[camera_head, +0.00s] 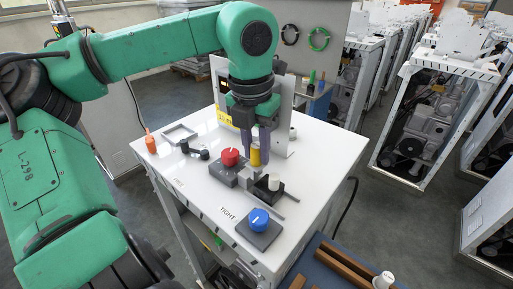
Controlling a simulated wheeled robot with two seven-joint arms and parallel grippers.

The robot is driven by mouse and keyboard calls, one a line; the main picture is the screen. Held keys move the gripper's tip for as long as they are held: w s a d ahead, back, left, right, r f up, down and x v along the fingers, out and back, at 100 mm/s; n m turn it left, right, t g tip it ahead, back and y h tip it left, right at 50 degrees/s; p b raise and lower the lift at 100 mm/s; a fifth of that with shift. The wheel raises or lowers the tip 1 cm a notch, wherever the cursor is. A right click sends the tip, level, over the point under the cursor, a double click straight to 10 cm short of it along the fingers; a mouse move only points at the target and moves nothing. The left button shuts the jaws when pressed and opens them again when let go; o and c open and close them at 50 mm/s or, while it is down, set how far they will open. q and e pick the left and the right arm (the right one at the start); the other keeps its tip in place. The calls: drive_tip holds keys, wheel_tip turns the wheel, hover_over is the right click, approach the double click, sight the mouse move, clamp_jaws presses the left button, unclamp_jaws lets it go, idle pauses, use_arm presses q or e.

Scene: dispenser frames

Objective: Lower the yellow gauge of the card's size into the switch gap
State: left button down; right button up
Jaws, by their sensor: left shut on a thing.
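My left gripper (257,148) points down over the white bench, its grey-purple fingers shut on a yellow gauge (256,158). The gauge is partly hidden by the fingers. Just below and to the right is a small black block (266,190) with a white cylinder (274,182), which may be the switch; its gap cannot be made out. My right gripper is not in view.
A red knob (230,157) on a grey block stands left of the gauge. A blue knob (259,219) on a dark plate sits nearer the front, beside a TIGHT label.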

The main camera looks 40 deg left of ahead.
sight(256, 162)
use_arm(q)
drive_tip(key=shift+f+b, duration=1.4)
drive_tip(key=shift+f, duration=0.25)
drive_tip(key=c, duration=0.6)
unclamp_jaws()
drive_tip(key=shift+o, duration=0.2)
wheel_tip(256, 162, up, 14)
drive_tip(key=s+b, duration=0.1)
drive_tip(key=shift+s+d+r, duration=0.2)
drive_tip(key=shift+s+r, duration=0.05)
drive_tip(key=shift+s, duration=0.05)
